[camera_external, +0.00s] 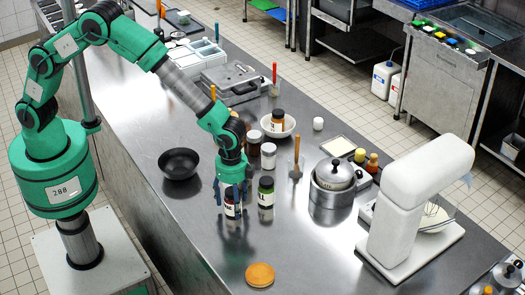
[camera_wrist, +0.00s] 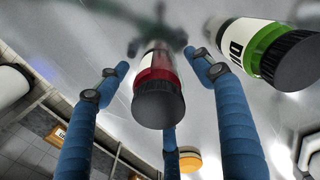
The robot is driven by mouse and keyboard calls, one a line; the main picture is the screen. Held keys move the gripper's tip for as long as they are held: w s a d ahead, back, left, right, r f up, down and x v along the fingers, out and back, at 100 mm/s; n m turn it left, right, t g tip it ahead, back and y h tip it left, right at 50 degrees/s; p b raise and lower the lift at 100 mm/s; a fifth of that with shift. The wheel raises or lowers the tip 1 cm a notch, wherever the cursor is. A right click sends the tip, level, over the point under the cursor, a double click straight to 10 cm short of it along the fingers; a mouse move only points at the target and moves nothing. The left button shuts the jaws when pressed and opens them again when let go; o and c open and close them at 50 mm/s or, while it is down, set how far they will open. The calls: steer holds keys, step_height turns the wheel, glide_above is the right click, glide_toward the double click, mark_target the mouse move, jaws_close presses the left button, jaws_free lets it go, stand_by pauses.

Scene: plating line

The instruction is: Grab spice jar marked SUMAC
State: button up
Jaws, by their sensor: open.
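A jar (camera_external: 232,210) with a dark lid, dark red contents and a white label stands on the steel counter. The visible end of its label seems to read "AC"; the rest is hidden or too small. My gripper (camera_external: 232,188) is above and around its upper part, with blue fingers pointing down. In the wrist view the red jar (camera_wrist: 158,95) lies between the spread blue fingers of my gripper (camera_wrist: 156,75), with gaps on both sides. My gripper is open. A green-banded jar (camera_external: 266,192) stands close to the right; it also shows in the wrist view (camera_wrist: 250,48).
More jars (camera_external: 268,155) stand behind, with a white bowl (camera_external: 286,127) holding one. A black bowl (camera_external: 178,163) is to the left, an orange disc (camera_external: 260,274) in front. A pot (camera_external: 333,185) and white mixer (camera_external: 412,205) stand right. The counter's front left is clear.

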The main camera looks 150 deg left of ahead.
steer(key=shift+f, duration=0.6)
steer(key=c, duration=1.5)
